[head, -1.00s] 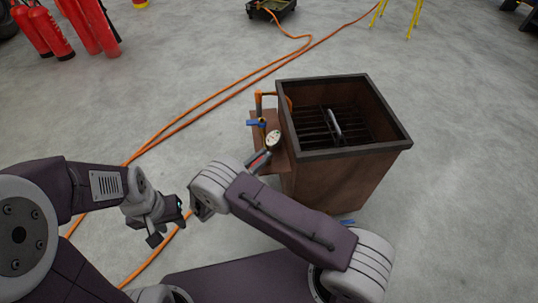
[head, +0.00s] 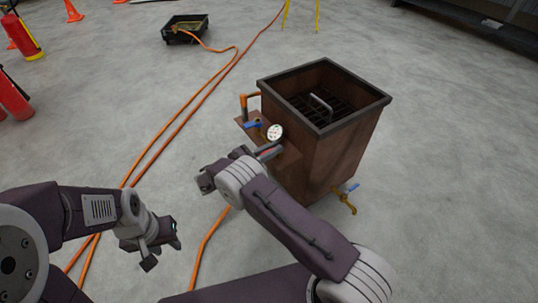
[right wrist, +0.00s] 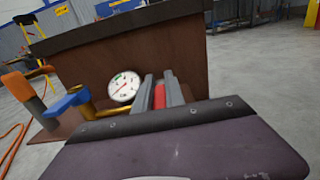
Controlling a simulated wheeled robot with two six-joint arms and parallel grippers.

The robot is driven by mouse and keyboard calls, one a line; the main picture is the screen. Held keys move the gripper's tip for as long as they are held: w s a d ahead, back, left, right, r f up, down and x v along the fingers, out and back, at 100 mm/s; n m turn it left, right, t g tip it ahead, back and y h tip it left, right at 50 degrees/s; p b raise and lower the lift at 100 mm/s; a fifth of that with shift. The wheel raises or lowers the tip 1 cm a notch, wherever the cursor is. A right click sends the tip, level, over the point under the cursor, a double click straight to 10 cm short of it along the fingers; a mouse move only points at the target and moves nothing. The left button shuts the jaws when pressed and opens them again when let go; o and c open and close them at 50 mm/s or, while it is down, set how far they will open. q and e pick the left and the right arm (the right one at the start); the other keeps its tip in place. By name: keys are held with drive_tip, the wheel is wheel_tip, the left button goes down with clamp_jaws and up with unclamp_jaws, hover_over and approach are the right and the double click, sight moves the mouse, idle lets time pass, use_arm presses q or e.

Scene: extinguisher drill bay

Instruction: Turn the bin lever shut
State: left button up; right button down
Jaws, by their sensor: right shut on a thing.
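The bin (head: 335,150) is a rusty brown open box with a dark rim and a grate inside. A blue lever (head: 252,125) sits by an orange pipe on its left-side shelf; it also shows in the right wrist view (right wrist: 66,103). A second blue lever (head: 350,188) is on a brass tap low on the bin's right. My right gripper (head: 268,151) is beside the round gauge (head: 274,132), its fingers shut on a red piece (right wrist: 159,96). What that piece belongs to is hidden. My left gripper (head: 163,252) is open and empty, left of the bin.
Orange hoses (head: 170,130) run over the floor left of the bin to a black tray (head: 185,28). Red extinguishers (head: 14,98) stand at the far left. A yellow stand (head: 300,14) is behind. The floor right of the bin is clear.

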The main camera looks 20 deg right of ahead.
use_arm(q)
drive_tip(key=shift+a+f, duration=0.1)
drive_tip(key=shift+a, duration=0.2)
use_arm(e)
drive_tip(key=shift+g, duration=0.3)
drive_tip(key=c, duration=1.4)
unclamp_jaws()
